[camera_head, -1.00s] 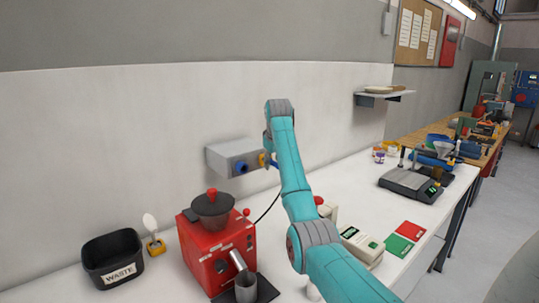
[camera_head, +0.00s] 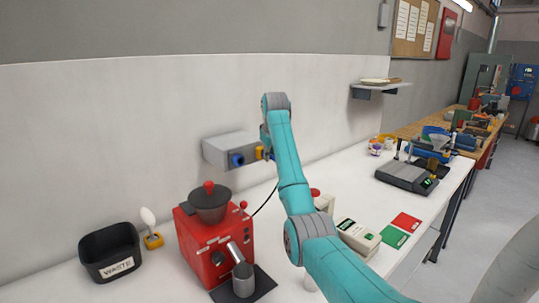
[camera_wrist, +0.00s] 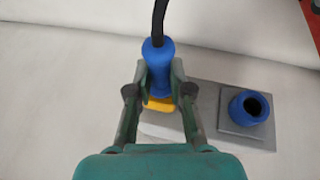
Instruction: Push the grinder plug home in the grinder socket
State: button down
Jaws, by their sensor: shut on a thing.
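My gripper (camera_wrist: 158,88) is shut on the blue grinder plug (camera_wrist: 157,56), which has a black cable leaving its far end in the wrist view. A yellow part (camera_wrist: 160,104) shows just beneath the plug, against the grey socket box (camera_wrist: 205,95). I cannot tell how deep the plug sits. A blue round socket (camera_wrist: 250,107) on the box is empty, beside the plug. In the head view, the socket box (camera_head: 222,148) is on the wall, with the blue socket (camera_head: 236,160) and a yellow part (camera_head: 259,153); my wrist is at its right end and the plug is hidden.
The red grinder (camera_head: 205,245) stands on the white bench below the box, with its cable rising towards my arm. A black waste bin (camera_head: 108,250) is at the left. A scale (camera_head: 405,176) and red and green cards (camera_head: 400,230) lie to the right.

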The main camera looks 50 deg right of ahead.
jog(key=shift+s+a, duration=0.15)
jog(key=shift+s, duration=0.45)
dwell(0.3)
jog(key=shift+s+a, duration=0.25)
jog(key=shift+s, duration=0.8)
jog(key=shift+s+a, duration=0.25)
jog(key=shift+s, duration=0.75)
jog(key=shift+s, duration=0.15)
